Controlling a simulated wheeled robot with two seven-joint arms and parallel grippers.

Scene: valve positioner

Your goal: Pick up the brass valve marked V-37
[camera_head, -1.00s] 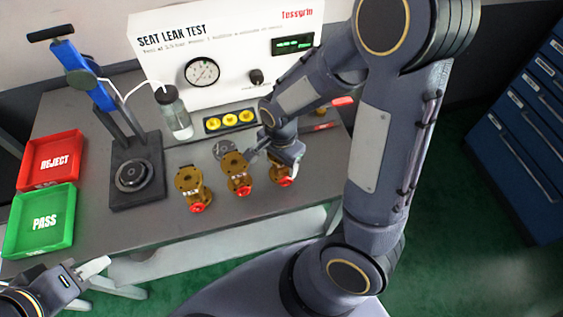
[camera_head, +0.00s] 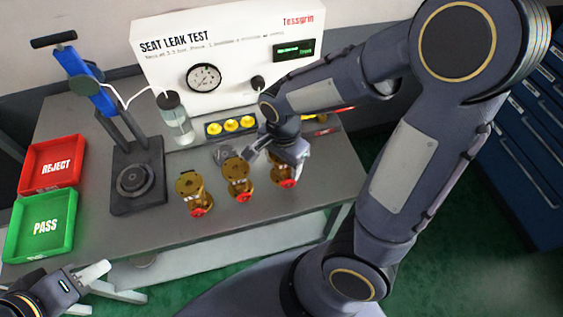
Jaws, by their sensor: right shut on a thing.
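Three brass valves with red parts stand in a row on the grey bench: a left valve (camera_head: 192,190), a middle valve (camera_head: 237,175) and a right valve (camera_head: 282,174). Their tags are too small to read, so I cannot tell which is V-37. My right gripper (camera_head: 283,158) comes down from above and is shut on the right valve, hiding its upper part. I cannot tell whether that valve is clear of the bench. My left gripper (camera_head: 92,274) is low at the left, away from the valves; its opening is unclear.
A red REJECT tray (camera_head: 50,188) and a green PASS tray (camera_head: 16,253) lie at the left. A press stand (camera_head: 137,180) with a blue column, a bottle (camera_head: 178,127) and the white test panel (camera_head: 160,75) stand behind. Blue drawers (camera_head: 520,150) are at the right.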

